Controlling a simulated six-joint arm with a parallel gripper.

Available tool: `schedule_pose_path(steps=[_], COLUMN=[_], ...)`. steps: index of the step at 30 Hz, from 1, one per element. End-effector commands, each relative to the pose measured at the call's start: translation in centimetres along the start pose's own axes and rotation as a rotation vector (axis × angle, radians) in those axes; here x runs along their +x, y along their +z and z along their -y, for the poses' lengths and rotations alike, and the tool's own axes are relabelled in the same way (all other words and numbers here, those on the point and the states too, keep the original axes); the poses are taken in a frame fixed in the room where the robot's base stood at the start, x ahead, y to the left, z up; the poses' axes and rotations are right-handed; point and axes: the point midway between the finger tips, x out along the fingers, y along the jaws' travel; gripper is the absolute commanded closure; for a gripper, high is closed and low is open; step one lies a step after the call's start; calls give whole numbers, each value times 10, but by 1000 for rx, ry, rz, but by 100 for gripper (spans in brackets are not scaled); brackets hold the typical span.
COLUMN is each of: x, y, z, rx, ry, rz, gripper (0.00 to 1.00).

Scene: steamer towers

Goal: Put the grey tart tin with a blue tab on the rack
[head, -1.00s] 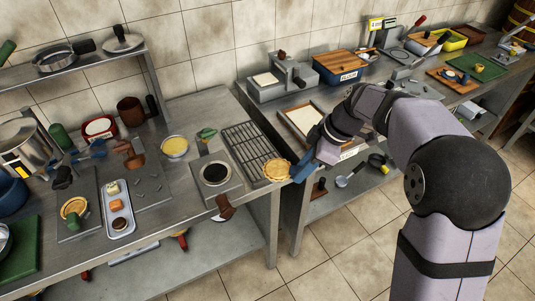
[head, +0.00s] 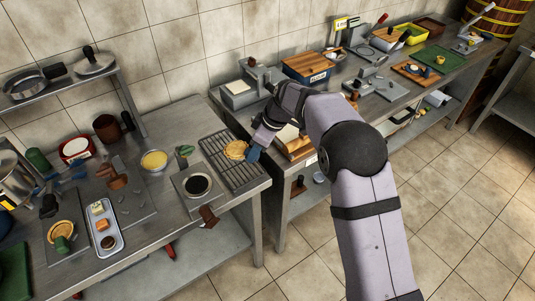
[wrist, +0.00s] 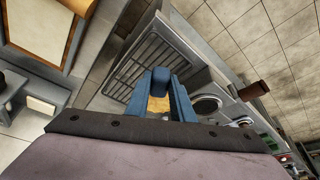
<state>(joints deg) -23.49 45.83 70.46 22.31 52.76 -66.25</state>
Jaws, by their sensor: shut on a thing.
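A round golden tart (head: 234,149) is at my gripper (head: 250,153), over the right-hand side of the wire rack (head: 245,178). Its tin and the tab are mostly hidden, and I cannot tell the tab from my blue fingers. In the wrist view my gripper (wrist: 160,88) is shut, with a bit of the golden tart (wrist: 158,104) showing between the blue fingers. The rack (wrist: 143,62) lies beyond them. I cannot tell whether the tin touches the rack bars or hangs just above them. The rest of the rack is bare.
A grey burner-like unit (head: 197,184) with a black round top stands left of the rack. A yellow-filled bowl (head: 154,161) is behind it. Another tart (head: 60,229) with a green piece sits on a board at left. A gap separates this table from the right one.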

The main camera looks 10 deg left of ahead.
Motion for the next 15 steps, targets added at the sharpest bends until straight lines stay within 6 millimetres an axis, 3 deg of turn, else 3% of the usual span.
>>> schedule_pose_path(steps=[6, 15], x=[12, 16], y=[-22, -24], z=[-8, -10], rx=[58, 69], ry=[24, 29], rz=[-7, -10], gripper=[100, 100])
